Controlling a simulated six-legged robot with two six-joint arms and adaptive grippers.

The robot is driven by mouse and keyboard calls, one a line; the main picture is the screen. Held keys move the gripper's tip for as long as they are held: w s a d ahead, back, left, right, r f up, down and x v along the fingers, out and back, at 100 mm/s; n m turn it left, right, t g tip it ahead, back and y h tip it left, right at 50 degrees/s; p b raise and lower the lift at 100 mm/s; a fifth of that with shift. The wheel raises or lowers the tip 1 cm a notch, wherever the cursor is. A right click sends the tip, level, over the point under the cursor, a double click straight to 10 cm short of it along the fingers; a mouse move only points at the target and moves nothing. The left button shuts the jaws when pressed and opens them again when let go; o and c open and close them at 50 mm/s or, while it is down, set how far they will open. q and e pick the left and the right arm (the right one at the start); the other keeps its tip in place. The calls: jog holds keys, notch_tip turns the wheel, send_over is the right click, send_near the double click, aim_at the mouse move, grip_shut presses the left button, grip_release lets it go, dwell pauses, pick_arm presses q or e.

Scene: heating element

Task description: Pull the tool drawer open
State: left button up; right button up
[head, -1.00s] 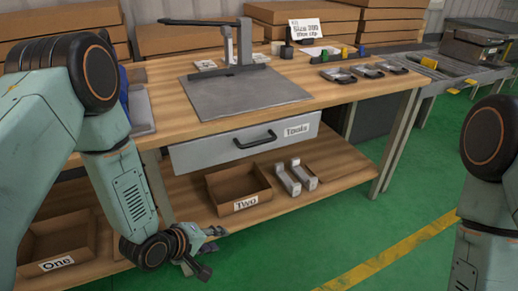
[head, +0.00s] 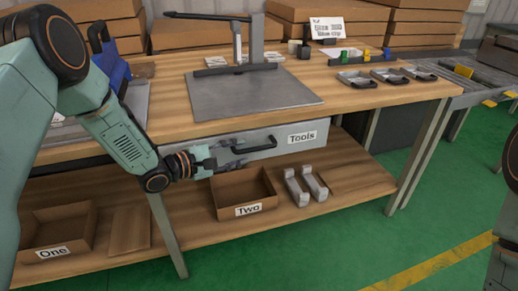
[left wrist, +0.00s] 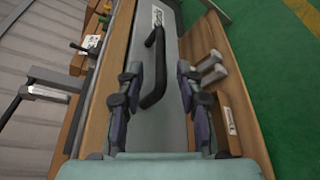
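The tool drawer (head: 288,147) is a grey front labelled "Tools" under the wooden workbench top. It looks closed. Its black handle (head: 255,147) is a curved bar on that front. In the left wrist view the handle (left wrist: 155,68) lies between the spread fingers, ahead of them. My left gripper (head: 238,157) is just in front of the drawer at the left end of the handle. It is open in the left wrist view (left wrist: 158,85), with no grip on the handle visible. My right gripper is not in view; only part of the right arm shows at the right edge.
Open boxes "Two" (head: 245,190) and "One" (head: 58,235) stand on the lower shelf (head: 330,170), with grey metal brackets (head: 305,186) beside box "Two". A flat grey plate (head: 250,92) and small trays lie on the bench top. Green floor is clear in front.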

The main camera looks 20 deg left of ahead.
aim_at(251, 151)
pick_arm(q)
jog(key=b+x, duration=0.2)
jog(key=x, duration=0.3)
jog(key=shift+d+f, duration=0.1)
jog(key=shift+d, duration=0.15)
jog(key=shift+w+d+f, duration=0.1)
jog(key=shift+w+d, duration=0.05)
jog(key=shift+w, duration=0.15)
jog(key=shift+w+d, duration=0.1)
jog(key=shift+w, duration=0.1)
jog(key=shift+w+d, duration=0.1)
jog(key=shift+d, duration=0.15)
jog(key=shift+a, duration=0.1)
jog(key=shift+c, duration=0.8)
grip_shut()
